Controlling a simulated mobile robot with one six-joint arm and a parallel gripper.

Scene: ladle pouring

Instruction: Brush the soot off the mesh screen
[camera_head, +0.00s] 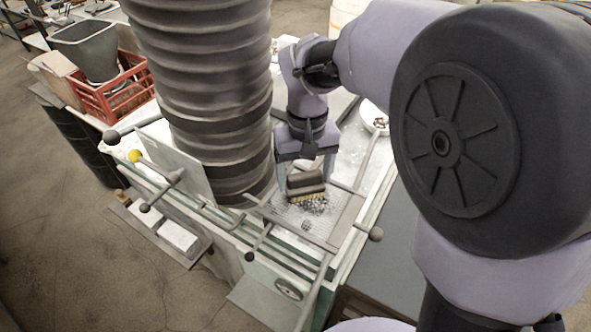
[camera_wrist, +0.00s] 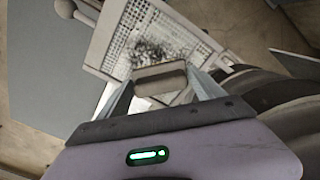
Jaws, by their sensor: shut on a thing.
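My gripper (camera_wrist: 160,84) is shut on a brush (camera_head: 305,184) with a brown block and pale bristles. The brush is over the mesh screen (camera_head: 336,211), a flat grey grid in a light frame near the table's front edge. Dark soot (camera_head: 314,206) lies on the mesh beside and under the bristles, and a small separate dark patch (camera_head: 306,225) lies nearer the front. In the wrist view the brush block (camera_wrist: 160,79) is between the fingers, with the soot (camera_wrist: 150,50) just beyond it. I cannot tell whether the bristles touch the mesh.
A thick ribbed column (camera_head: 210,90) stands left of the screen, close to my gripper. Rods with ball knobs (camera_head: 375,234) stick out along the front edge. A ladle (camera_head: 374,118) lies behind right.

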